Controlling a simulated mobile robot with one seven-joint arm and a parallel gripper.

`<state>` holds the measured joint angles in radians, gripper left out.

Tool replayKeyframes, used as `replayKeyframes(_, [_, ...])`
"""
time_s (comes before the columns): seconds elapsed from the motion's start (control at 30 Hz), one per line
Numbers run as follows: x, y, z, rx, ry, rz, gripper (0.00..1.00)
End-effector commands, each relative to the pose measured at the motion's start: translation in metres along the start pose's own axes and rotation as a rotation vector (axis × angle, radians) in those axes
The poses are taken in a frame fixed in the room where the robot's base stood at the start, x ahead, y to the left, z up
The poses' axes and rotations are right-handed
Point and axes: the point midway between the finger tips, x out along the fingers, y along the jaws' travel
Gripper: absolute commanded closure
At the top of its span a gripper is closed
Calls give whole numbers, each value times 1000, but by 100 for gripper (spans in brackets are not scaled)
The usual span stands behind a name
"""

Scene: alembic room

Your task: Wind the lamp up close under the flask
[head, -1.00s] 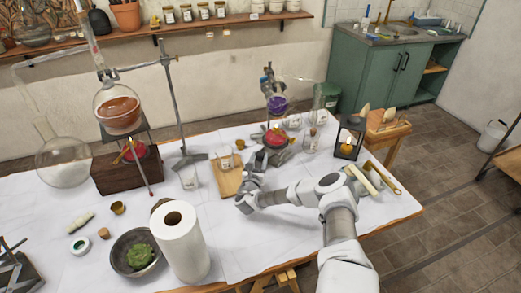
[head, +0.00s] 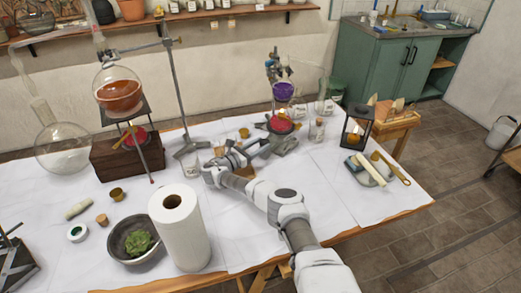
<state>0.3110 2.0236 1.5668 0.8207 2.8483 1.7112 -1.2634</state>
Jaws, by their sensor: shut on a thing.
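A small round flask of purple liquid (head: 283,91) hangs in a clamp on a stand, right of centre in the head view. The red lamp (head: 280,125) stands below it on a low grey jack (head: 284,144), with a small gap under the flask. My gripper (head: 246,150) is at the left, near side of the jack. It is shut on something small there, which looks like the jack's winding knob. The fingertips and the held part are too small and partly hidden to see clearly.
Left, a flask of orange liquid (head: 118,92) stands above another red lamp on a wooden box (head: 124,158). A paper roll (head: 180,230) and bowl (head: 134,240) stand in front. A black lantern (head: 356,128) and sponge tray are right.

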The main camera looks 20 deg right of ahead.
Motion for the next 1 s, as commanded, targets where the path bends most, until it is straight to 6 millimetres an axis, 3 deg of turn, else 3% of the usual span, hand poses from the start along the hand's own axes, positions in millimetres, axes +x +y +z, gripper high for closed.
replayKeyframes(0.5, [2,0,2,1,-3,-22,100])
replayKeyframes(0.53, [2,0,2,1,-3,-22,45])
replayKeyframes(0.57, [2,0,2,1,-3,-22,40])
replayKeyframes(0.6, [2,0,2,1,-3,-21,36])
replayKeyframes(1.0, [-9,1,1,2,-1,-17,36])
